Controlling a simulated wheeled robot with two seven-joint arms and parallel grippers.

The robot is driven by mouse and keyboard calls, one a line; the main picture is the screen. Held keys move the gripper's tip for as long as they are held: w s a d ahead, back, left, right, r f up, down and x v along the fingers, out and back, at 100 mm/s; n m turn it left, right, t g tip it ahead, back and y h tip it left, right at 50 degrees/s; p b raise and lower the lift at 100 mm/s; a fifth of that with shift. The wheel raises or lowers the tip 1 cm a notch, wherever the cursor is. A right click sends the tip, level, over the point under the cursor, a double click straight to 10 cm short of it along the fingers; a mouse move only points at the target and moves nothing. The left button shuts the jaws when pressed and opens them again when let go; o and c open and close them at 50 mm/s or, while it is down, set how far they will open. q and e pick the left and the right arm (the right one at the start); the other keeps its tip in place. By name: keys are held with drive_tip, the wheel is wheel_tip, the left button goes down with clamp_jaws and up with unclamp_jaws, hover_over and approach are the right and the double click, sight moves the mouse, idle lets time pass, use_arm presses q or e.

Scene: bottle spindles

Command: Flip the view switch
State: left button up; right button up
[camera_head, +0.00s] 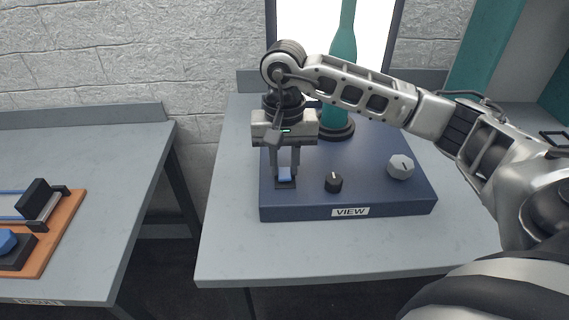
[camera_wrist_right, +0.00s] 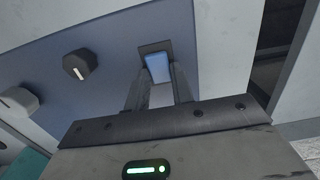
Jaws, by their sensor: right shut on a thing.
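The view switch (camera_head: 285,175) is a small blue rocker on a dark plate, at the front left of a dark blue box labelled VIEW (camera_head: 350,212). My right gripper (camera_head: 285,172) points down over it, its fingers on both sides of the blue part. In the right wrist view the blue switch (camera_wrist_right: 158,68) shows between the two fingertips (camera_wrist_right: 158,82), and the gripper is shut on it. The fingers hide part of the switch's sides. My left gripper is not in view.
A black knob (camera_head: 334,183) and a larger grey knob (camera_head: 401,167) stand right of the switch. A green bottle (camera_head: 343,70) stands on a dark base at the back of the box. An orange board (camera_head: 62,235) lies on the left table, across a gap.

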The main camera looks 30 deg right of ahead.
drive_tip(key=o, duration=0.9)
drive_tip(key=shift+c, duration=0.2)
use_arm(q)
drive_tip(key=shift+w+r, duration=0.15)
use_arm(e)
drive_tip(key=shift+o, duration=0.6)
drive_tip(key=shift+r, duration=0.1)
drive_tip(key=r, duration=0.7)
drive_tip(key=shift+w+d+r+b, duration=0.1)
drive_tip(key=shift+w+r+b, duration=0.15)
drive_tip(key=shift+b, duration=0.15)
wheel_tip(320, 180, up, 7)
drive_tip(key=p, duration=0.2)
hover_over(284, 170)
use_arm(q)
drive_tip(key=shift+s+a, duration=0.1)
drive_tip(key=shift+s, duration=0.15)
use_arm(e)
drive_tip(key=shift+w+d+r, duration=0.1)
drive_tip(key=shift+r, duration=0.55)
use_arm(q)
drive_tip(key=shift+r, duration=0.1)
